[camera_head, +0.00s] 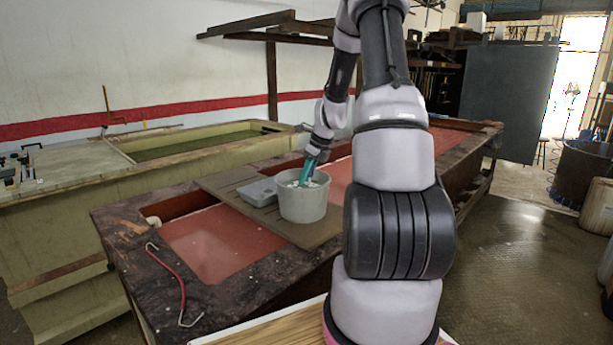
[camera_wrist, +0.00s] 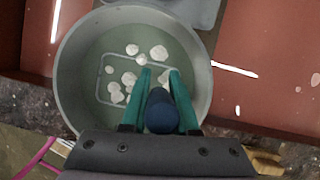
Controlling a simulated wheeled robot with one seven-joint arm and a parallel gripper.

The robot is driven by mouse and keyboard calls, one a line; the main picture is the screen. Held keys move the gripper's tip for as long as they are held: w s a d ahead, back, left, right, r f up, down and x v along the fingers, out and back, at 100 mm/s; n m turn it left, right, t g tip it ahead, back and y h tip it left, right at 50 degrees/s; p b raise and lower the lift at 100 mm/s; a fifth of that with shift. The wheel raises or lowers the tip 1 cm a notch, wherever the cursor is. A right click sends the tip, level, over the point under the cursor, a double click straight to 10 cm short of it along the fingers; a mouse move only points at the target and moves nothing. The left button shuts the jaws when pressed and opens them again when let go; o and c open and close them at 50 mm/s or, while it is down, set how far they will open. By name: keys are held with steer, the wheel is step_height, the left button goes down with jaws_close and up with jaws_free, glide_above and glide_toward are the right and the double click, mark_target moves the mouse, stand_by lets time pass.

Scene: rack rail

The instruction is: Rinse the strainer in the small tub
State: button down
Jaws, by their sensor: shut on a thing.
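The small tub (camera_head: 303,206) is a round, pale grey container standing upright on a flat board. In the wrist view the tub (camera_wrist: 66,85) has a grey-green inside with several whitish lumps in it. My gripper (camera_head: 307,178) reaches down into the tub from above. In the wrist view my gripper (camera_wrist: 161,76) has its teal fingers closed around a dark blue round-ended handle (camera_wrist: 161,114), which seems to be the strainer's. A thin pale rectangular outline lies around the lumps. It may be the strainer's frame; the fingers and handle hide part of it.
A grey box (camera_head: 258,192) stands close to the tub's left on the brown board (camera_head: 310,238). The board spans a long trough with a reddish inside (camera_head: 215,245). A red-handled hooked rod (camera_head: 168,275) lies on the trough's near left edge. A second greenish trough stands behind.

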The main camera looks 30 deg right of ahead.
steer(key=shift+f, duration=0.6)
steer(key=shift+r, duration=0.35)
stand_by(0.3)
stand_by(0.7)
step_height(320, 180, up, 8)
steer(key=shift+r, duration=0.25)
stand_by(0.6)
stand_by(1.2)
steer(key=s+d, duration=0.4)
steer(key=s, duration=0.8)
steer(key=s+d, duration=0.5)
steer(key=s, duration=0.8)
steer(key=shift+s, duration=0.15)
steer(key=shift+f, duration=0.1)
